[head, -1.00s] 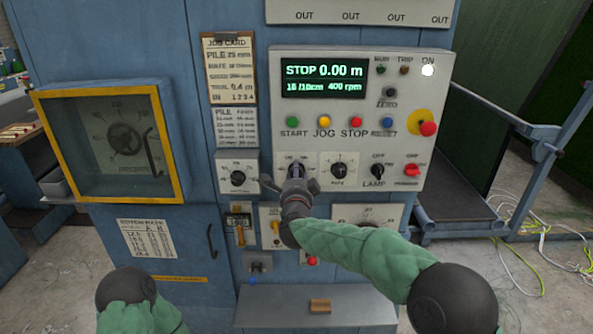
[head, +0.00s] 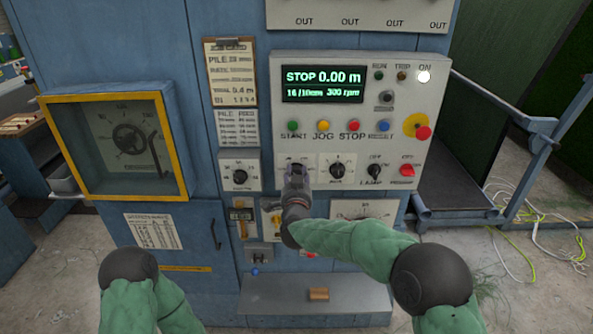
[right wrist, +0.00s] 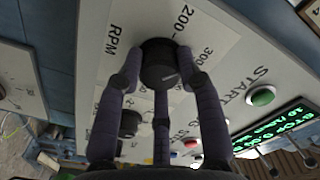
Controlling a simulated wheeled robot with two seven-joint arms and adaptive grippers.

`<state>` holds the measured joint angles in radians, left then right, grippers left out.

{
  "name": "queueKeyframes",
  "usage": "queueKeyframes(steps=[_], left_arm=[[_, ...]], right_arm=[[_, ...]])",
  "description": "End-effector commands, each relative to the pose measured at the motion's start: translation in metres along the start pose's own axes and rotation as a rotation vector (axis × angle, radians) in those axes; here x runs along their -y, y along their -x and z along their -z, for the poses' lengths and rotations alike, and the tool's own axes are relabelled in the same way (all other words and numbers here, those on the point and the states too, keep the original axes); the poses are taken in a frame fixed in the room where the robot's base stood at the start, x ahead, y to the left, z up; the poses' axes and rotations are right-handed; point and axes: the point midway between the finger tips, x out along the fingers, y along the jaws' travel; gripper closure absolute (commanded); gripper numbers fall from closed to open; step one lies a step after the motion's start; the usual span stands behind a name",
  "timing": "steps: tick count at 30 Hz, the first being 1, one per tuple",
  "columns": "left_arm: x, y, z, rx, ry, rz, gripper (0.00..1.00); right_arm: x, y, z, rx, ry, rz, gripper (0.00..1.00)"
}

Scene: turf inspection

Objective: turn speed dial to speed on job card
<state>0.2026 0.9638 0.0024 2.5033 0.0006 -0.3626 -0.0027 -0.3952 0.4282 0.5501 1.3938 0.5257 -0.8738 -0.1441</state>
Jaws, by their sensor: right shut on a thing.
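The speed dial (right wrist: 160,62) is a black knob on a white plate marked RPM, with 200 and 300 beside it. My right gripper (right wrist: 163,85) is shut on it, its fingers around the knob. In the head view my right gripper (head: 296,178) covers most of the dial. The display (head: 322,84) reads STOP, 0.00 m, 16/10cm and 300 rpm. The job card (head: 231,72) hangs on a clipboard left of the panel; its print is too blurred for me to read a speed. My left gripper is out of view.
A pile table card (head: 237,127) hangs under the job card. Other knobs sit close by: one at left (head: 239,177), the rate knob (head: 337,169) and the lamp switch (head: 374,171). Several coloured buttons (head: 323,126) are above. A grey shelf (head: 350,297) juts out below.

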Motion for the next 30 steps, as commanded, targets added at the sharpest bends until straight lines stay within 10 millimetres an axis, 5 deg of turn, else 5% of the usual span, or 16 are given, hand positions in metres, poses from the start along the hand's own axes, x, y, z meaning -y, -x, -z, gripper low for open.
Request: queueKeyframes(steps=[18, 30], left_arm=[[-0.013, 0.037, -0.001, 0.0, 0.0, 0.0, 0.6], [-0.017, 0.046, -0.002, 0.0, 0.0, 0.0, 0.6]], right_arm=[[0.0, 0.0, 0.0, 0.004, 0.542, 0.0, 0.96], [-0.001, 0.0, -0.001, 0.003, 0.712, 0.0, 0.96]])
